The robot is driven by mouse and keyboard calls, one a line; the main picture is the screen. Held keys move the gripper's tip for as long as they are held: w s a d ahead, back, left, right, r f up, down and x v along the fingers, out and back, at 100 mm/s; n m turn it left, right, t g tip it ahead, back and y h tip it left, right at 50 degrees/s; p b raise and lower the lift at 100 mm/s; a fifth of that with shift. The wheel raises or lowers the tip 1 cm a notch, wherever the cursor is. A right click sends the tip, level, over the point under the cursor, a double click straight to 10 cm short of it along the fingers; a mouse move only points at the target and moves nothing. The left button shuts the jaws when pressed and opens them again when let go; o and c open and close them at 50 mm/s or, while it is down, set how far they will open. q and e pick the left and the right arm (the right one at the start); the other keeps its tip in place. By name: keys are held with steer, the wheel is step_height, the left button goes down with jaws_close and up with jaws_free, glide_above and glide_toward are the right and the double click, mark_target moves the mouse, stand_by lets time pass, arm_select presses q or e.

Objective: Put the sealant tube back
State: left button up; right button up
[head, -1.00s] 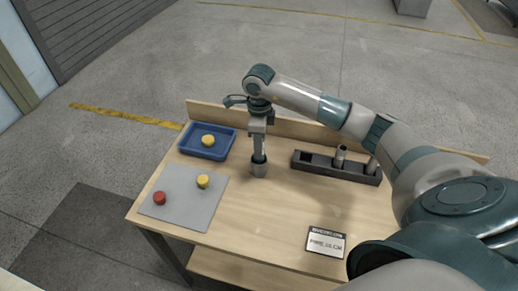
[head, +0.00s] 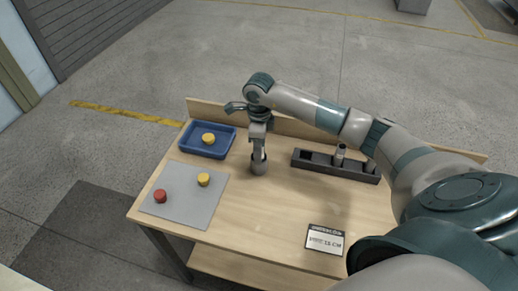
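A dark rack (head: 322,166) lies along the back right of the table. Two grey tubes stand in it, one near its middle (head: 340,152) and one at its right part (head: 371,166). A compartment at its left end (head: 305,156) looks empty. A short, wide grey cylinder (head: 258,169) stands upright on the table, left of the rack. My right gripper (head: 258,156) points straight down at its top, its fingertips at or inside the rim. I cannot tell whether it grips anything or which piece is the sealant tube. My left gripper is not in view.
A blue tray (head: 186,150) holding a yellow piece (head: 208,139) is at the back left. A grey mat (head: 180,213) carries a red piece (head: 160,196) and a yellow piece (head: 204,180). A sign (head: 325,240) lies at front right. The table middle is clear.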

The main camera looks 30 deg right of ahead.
steer(key=shift+r, duration=0.2)
steer(key=shift+r, duration=0.15)
step_height(320, 180, up, 10)
steer(key=b, duration=0.4)
steer(key=shift+b, duration=0.3)
steer(key=shift+r, duration=0.75)
steer(key=shift+r, duration=0.1)
